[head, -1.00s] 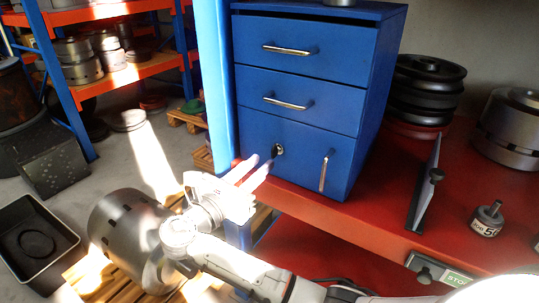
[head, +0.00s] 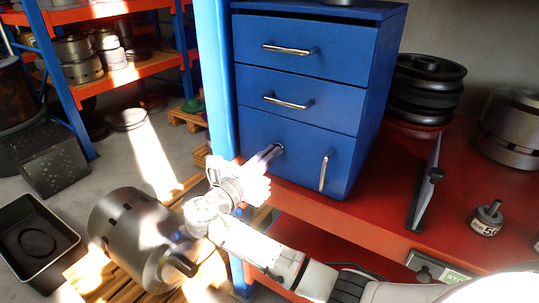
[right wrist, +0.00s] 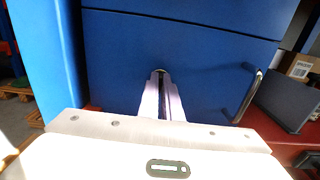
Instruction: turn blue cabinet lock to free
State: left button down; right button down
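The blue cabinet (head: 300,130) stands on the red bench, with two drawers above a lower door. The lock (head: 279,147) is at the upper left of that door and is mostly hidden by my fingertips. My right gripper (head: 274,152) reaches it from the lower left, its fingers close together. In the right wrist view my right gripper (right wrist: 161,78) has its fingertips on either side of the lock (right wrist: 160,71), with a narrow gap between the fingers. The lock's turn angle cannot be seen. My left gripper is not in view.
The door's bar handle (head: 324,171) is right of the lock. A blue post (head: 215,80) stands close to the left of the cabinet. Black discs (head: 425,90), an upright dark plate (head: 424,185) and a small weight (head: 487,217) are on the red bench to the right.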

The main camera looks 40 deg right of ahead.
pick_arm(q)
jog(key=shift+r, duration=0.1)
pick_arm(e)
jog(key=shift+m, duration=0.4)
pick_arm(q)
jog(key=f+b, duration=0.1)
jog(key=b, duration=0.1)
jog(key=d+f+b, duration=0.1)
jog(key=b, duration=0.1)
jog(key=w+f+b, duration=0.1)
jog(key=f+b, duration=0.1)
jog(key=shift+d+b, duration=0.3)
pick_arm(e)
jog(key=m, duration=1.6)
jog(key=shift+s+f+m, duration=0.15)
jog(key=shift+f+m, duration=0.1)
jog(key=shift+m, duration=0.15)
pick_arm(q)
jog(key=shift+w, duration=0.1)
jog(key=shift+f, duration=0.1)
